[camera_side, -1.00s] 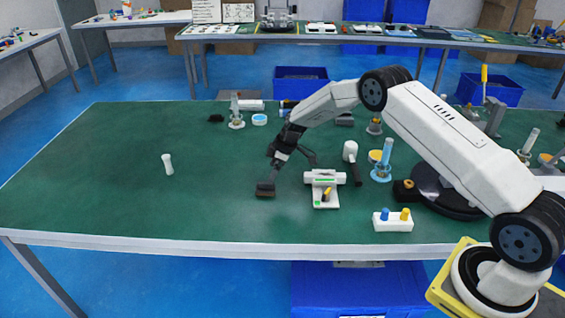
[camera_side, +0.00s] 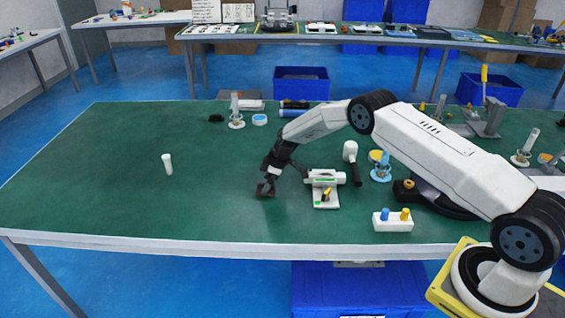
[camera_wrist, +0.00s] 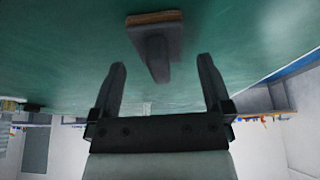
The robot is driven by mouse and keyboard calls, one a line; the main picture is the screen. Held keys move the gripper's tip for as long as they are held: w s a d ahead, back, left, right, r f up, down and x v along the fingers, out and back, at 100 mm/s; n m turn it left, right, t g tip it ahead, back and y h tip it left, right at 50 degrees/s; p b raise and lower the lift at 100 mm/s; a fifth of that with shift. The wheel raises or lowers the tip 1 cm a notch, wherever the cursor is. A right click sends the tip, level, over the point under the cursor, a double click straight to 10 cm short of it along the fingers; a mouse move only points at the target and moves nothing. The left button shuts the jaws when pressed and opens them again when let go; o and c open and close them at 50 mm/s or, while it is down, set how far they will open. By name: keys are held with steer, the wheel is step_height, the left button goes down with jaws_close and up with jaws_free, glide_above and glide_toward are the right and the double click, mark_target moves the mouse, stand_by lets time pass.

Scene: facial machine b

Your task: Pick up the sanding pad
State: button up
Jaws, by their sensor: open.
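The sanding pad (camera_wrist: 155,42) shows in the wrist view as a dark grey block with a brown edge and a handle-like part pointing toward my gripper. It lies on the green table top. In the side view the pad (camera_side: 265,192) is small and partly hidden by my gripper (camera_side: 269,181), which is low over it. In the wrist view my gripper (camera_wrist: 161,65) is open, one finger on each side of the line to the handle. The handle's end lies about between the fingertips in the picture; I see no contact.
A white device (camera_side: 325,187) stands just right of my gripper. A white and black hammer-like tool (camera_side: 351,162) and a white block with blue and yellow knobs (camera_side: 393,221) are further right. A white cylinder (camera_side: 168,164) stands at left. The table's left and front are mostly clear.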

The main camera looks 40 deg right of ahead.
steer(key=shift+x, duration=0.85)
steer(key=c, duration=1.3)
steer(key=shift+o, duration=0.2)
steer(key=shift+r, duration=0.15)
